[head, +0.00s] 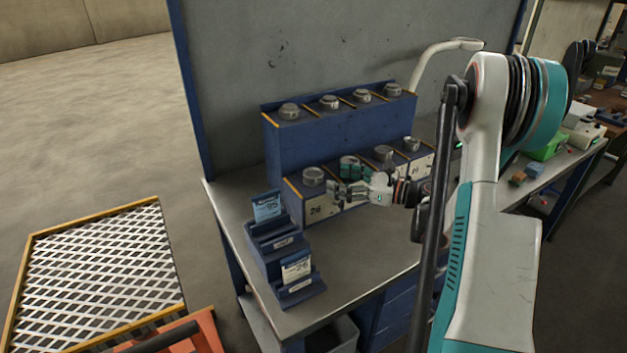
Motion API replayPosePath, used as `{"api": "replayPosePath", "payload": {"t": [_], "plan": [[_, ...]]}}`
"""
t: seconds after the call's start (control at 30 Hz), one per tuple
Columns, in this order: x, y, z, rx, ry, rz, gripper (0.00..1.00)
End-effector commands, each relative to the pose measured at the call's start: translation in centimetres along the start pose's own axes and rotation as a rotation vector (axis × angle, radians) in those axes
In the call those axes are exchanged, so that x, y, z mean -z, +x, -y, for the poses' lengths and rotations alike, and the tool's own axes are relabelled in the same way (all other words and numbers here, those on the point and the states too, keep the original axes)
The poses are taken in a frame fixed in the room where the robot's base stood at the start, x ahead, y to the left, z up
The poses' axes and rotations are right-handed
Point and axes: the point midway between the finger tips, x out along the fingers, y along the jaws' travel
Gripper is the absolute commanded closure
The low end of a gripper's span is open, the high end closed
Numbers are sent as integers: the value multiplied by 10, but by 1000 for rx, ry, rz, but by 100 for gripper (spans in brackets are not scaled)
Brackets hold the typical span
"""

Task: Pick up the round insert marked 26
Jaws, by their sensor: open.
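A round grey metal insert (313,175) sits on the lower front tier of a blue stepped rack (335,140), at its left end. The label (316,211) below it seems to read 26, though the digits are small. My gripper (338,192) is open, just right of this insert and slightly nearer the camera, in front of the tier. It looks apart from the insert and empty. It partly covers the label area and the neighbouring place, where a teal shape shows that I cannot identify clearly.
More round inserts (384,153) stand along both tiers. A blue card holder (275,245) with a 95 card (267,206) and a 26 card (297,268) stands front left on the bench (345,270). A grey panel (330,45) rises behind. The bench front is clear.

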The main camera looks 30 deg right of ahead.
Motion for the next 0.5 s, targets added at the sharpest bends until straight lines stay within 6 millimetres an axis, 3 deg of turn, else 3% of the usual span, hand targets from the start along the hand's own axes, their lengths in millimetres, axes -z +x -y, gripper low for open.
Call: {"api": "replayPosePath", "payload": {"t": [0.5], "plan": [[1, 47, 1, -2, 1, 1, 26]]}}
